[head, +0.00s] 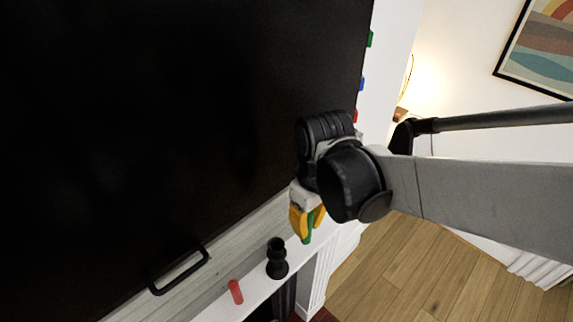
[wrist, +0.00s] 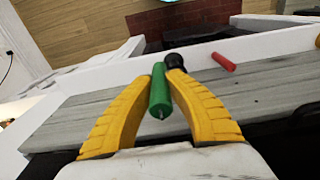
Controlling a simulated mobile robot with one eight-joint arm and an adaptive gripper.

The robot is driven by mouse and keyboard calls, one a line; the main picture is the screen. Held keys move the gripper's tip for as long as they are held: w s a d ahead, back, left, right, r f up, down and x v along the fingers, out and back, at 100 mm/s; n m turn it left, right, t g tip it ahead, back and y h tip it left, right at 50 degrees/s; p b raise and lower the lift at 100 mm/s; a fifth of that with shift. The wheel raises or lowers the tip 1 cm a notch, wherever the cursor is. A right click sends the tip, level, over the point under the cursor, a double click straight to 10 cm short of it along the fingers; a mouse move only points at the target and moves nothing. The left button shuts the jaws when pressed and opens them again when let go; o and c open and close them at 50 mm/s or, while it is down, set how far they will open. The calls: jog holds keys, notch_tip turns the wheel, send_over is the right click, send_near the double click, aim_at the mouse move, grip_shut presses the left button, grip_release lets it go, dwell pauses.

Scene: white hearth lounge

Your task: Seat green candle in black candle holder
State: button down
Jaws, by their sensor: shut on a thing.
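My gripper (head: 308,219) with yellow fingers is shut on the green candle (head: 309,234). The candle hangs below the fingers in the head view. In the wrist view the green candle (wrist: 160,92) shows between the fingers, slightly tilted. The black candle holder (head: 277,259) stands upright on the white ledge, to the left of and below my gripper in the head view. In the wrist view the holder (wrist: 174,59) shows just behind the right fingertip, partly hidden. The candle appears apart from the holder.
A red candle (head: 235,291) lies on the white ledge (head: 258,288) left of the holder. A large black panel (head: 170,110) fills the left, with a black handle (head: 180,270) at its lower edge. A wooden floor (head: 440,270) lies beyond the ledge.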

jog(key=shift+w+a+f+p, duration=0.15)
jog(key=shift+w+a+f, duration=0.1)
jog(key=shift+a+f, duration=1.05)
jog(key=shift+w+a+f+p, duration=0.1)
jog(key=shift+w+a+f, duration=0.15)
jog(key=shift+a+f, duration=1.1)
jog(key=shift+w+a+f+p, duration=0.15)
jog(key=shift+w+a+f, duration=0.1)
jog(key=shift+a+f, duration=1.05)
jog(key=c, duration=1.4)
grip_release()
jog(key=shift+d+f, duration=0.25)
jog(key=shift+d, duration=0.1)
jog(key=shift+c, duration=0.2)
jog(key=shift+r, duration=0.1)
